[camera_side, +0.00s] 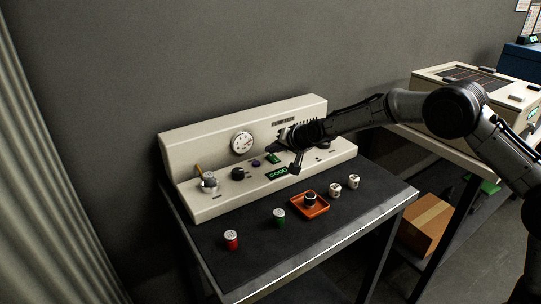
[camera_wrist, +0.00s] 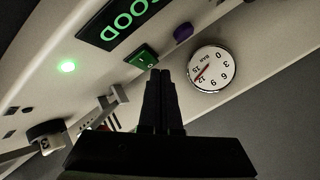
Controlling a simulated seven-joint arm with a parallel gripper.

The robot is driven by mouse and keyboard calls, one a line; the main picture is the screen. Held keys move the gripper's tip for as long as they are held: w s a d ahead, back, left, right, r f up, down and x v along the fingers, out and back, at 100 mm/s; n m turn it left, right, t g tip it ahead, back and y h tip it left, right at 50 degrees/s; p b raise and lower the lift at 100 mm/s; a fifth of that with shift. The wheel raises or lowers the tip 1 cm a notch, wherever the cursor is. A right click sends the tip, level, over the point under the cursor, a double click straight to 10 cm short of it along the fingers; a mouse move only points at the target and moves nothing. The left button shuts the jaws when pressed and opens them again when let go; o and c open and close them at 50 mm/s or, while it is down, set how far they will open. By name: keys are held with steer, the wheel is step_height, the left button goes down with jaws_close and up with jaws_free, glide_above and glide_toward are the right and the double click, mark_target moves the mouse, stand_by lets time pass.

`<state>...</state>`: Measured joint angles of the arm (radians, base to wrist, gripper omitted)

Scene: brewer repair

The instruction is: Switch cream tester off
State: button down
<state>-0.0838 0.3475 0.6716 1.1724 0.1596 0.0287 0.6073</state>
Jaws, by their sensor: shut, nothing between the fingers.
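The cream tester (camera_side: 215,205) is a long console with a raised back panel on the dark table. Its green display (camera_side: 277,173) also shows in the wrist view (camera_wrist: 123,20), upside down, reading GOOD. A green rocker switch (camera_wrist: 141,56) sits beside the display, and a green lamp (camera_wrist: 67,66) is lit. The switch also shows in the side view (camera_side: 272,158). My gripper (camera_wrist: 160,73) is shut and empty, its fingertips close to the switch in the picture; I cannot tell whether they touch it. My gripper partly covers the tester's right half in the side view.
A round gauge (camera_side: 242,142) and a purple button (camera_wrist: 183,32) are near the fingers. A red can (camera_side: 231,240), a green can (camera_side: 279,217), an orange tray (camera_side: 321,209) and two white cylinders stand in front. A cream box (camera_side: 480,85) stands at right.

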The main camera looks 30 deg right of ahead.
mark_target(275, 160)
steer(key=shift+f, duration=0.25)
steer(key=shift+r, duration=0.15)
stand_by(0.4)
steer(key=shift+s+r, duration=0.1)
steer(key=shift+r, duration=0.5)
steer(key=shift+s+r, duration=0.15)
steer(key=shift+r, duration=1.1)
steer(key=shift+s+r, duration=0.15)
steer(key=shift+r, duration=1.1)
